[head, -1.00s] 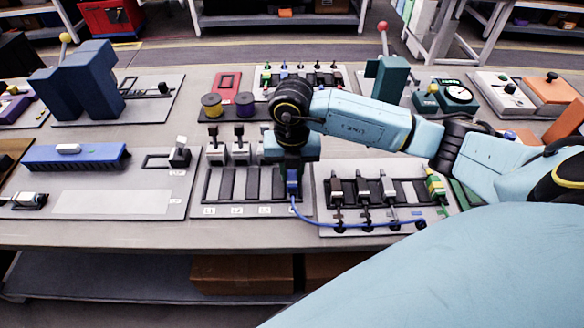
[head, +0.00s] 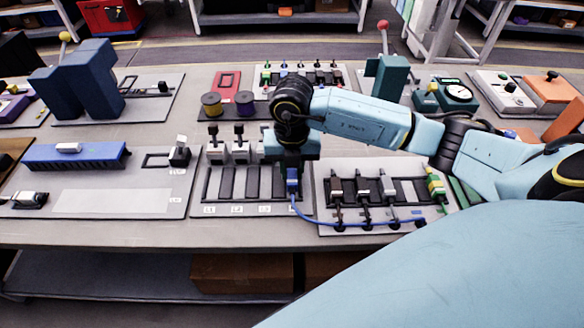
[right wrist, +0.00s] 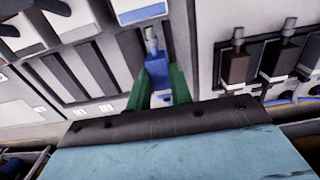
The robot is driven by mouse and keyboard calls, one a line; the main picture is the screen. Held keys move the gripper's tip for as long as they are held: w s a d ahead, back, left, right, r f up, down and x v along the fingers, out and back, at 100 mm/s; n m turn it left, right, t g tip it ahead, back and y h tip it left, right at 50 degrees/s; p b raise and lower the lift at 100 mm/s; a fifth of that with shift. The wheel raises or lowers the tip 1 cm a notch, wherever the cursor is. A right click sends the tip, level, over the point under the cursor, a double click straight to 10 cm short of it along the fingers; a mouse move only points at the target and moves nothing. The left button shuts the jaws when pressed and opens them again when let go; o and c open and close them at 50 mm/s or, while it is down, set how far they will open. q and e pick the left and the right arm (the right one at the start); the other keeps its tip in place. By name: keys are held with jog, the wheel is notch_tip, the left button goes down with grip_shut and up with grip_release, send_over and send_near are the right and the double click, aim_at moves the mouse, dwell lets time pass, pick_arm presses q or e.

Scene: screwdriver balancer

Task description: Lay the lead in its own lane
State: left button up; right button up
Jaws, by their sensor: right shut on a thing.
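The blue lead (head: 352,224) has a blue plug end (head: 292,180) with a grey metal tip. My right gripper (right wrist: 159,88) is shut on this plug, with green fingers on both sides of it. It holds the plug at the right-most lane of the lane board (head: 208,190), near that lane's front end. Whether the plug touches the board is unclear. The cable runs right from the plug, along the front of the neighbouring board, to a dark end piece (head: 420,224). My left gripper is not in view.
Lever-like plugs (head: 240,146) stand behind the lanes. The neighbouring right board (head: 325,228) holds several plugs (head: 363,190) close beside my gripper. A panel with a blue block (head: 75,155) lies left.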

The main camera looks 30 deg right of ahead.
jog(key=shift+f, duration=0.35)
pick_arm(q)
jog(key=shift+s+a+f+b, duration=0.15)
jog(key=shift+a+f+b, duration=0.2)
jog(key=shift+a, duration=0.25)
pick_arm(e)
jog(key=shift+f, duration=0.1)
jog(key=shift+f, duration=0.15)
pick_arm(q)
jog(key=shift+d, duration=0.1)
pick_arm(e)
jog(key=o, duration=1)
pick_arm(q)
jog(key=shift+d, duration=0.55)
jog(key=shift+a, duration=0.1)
